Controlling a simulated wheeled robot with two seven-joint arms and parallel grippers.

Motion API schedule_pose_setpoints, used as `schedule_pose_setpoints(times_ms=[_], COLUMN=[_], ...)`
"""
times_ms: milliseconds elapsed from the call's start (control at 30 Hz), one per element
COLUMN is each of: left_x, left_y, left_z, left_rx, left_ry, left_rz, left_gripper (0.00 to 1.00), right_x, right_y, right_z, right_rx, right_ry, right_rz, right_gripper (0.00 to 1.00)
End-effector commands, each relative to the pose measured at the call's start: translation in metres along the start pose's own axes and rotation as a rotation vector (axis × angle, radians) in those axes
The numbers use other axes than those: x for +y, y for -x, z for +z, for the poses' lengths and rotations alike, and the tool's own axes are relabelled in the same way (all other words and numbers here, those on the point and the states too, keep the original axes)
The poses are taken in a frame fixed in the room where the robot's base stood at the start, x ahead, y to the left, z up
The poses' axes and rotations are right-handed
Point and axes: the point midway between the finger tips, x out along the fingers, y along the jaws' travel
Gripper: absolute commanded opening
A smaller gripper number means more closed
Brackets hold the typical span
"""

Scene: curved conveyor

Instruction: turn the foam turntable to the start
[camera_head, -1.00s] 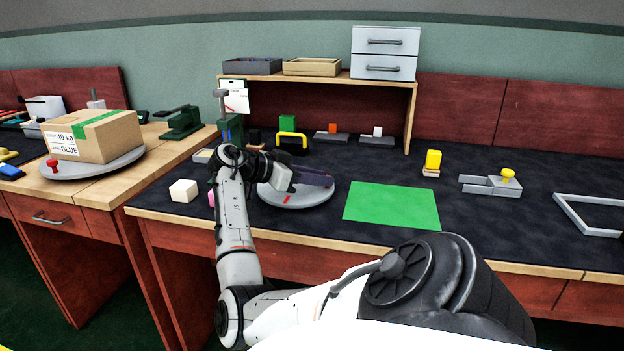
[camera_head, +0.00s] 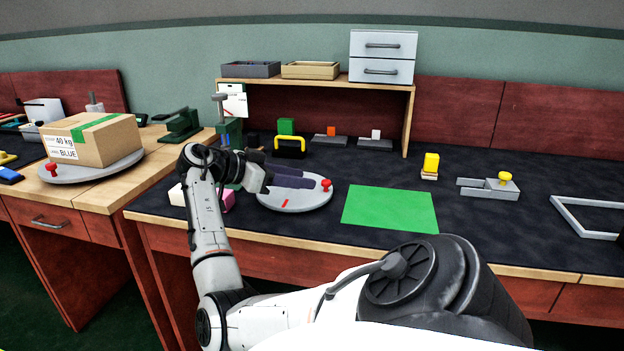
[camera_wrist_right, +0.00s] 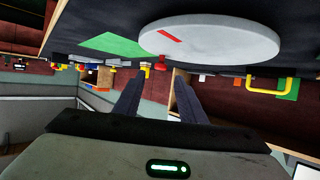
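The grey round turntable (camera_head: 310,199) lies on the dark worktop, with a red mark (camera_head: 285,203) near its front edge and a red knob (camera_head: 326,185) at its right edge. My right gripper (camera_head: 312,179) is open and empty above the disc, its dark fingers pointing right towards the knob. In the right wrist view the two fingers (camera_wrist_right: 157,90) stand apart, with the knob (camera_wrist_right: 160,63) beyond their tips and the disc (camera_wrist_right: 225,42) at the top. Part of the disc's far side is hidden by the fingers. My left gripper is not in view.
A green mat (camera_head: 390,208) lies right of the disc. A yellow-handled object (camera_head: 290,146) stands behind it, and white and pink blocks (camera_head: 228,200) sit to the left by my arm. Another disc (camera_head: 72,174) with a carton (camera_head: 95,142) is on the left table.

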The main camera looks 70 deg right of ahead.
Motion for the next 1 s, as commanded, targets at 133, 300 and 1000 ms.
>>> schedule_pose_setpoints(times_ms=[133, 300, 1000], left_x=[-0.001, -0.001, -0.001], left_y=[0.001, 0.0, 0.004], left_z=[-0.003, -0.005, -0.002], left_rx=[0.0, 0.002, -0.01], left_ry=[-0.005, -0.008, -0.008], left_rz=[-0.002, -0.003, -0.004], left_gripper=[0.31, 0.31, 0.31], right_x=[0.0, 0.0, 0.0], right_y=[0.026, 0.04, 0.044], right_z=[0.0, 0.0, -0.005], right_rx=[-0.002, 0.0, 0.0], right_ry=[0.001, 0.001, 0.0], right_rz=[-0.001, 0.002, 0.002], right_gripper=[0.37, 0.37, 0.37])
